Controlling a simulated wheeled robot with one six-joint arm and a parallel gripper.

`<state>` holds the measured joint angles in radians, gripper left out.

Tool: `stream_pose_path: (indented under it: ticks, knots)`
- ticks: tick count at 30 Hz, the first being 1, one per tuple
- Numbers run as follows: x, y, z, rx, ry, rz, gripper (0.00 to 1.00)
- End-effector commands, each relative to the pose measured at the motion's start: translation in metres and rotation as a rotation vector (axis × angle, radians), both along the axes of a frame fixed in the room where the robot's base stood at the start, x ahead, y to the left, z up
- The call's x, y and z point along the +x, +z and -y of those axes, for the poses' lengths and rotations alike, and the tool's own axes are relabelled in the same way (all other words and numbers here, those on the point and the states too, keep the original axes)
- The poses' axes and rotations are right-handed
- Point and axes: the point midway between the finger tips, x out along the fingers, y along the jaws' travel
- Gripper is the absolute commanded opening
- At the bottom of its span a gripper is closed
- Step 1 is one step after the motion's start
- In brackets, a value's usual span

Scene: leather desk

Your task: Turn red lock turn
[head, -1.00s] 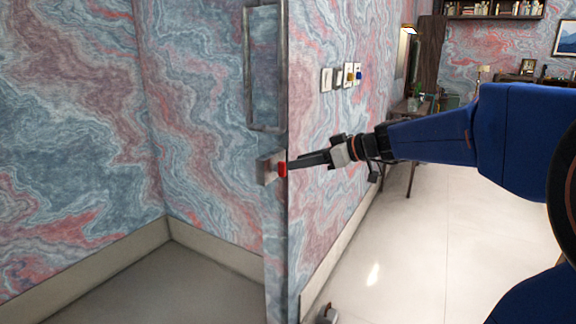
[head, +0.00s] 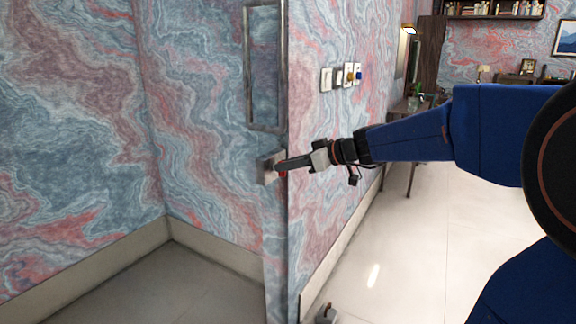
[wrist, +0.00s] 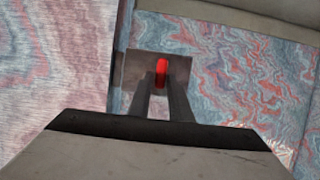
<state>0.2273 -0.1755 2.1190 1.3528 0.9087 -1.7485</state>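In the wrist view my gripper's fingers (wrist: 161,88) are apart, one on each side of the red turn's lower part. I cannot tell whether they press on it.
A long metal door handle (head: 248,70) stands out above the lock. Several switches (head: 340,76) are on the wall beyond. A small grey object (head: 326,314) is on the floor near the wall's foot. The pale floor (head: 410,250) on the right is clear.

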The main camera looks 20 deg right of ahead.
Motion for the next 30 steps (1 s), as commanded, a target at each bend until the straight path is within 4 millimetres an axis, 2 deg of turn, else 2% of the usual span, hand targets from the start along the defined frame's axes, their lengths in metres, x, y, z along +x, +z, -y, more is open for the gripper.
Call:
stream_pose_path:
  ticks: [14,30]
  knots:
    - [0.0022,-0.0005,0.0021,0.078,0.0,-0.074,0.0]
    - [0.0083,-0.0041,0.0088,0.425,0.0,-0.403,0.0]
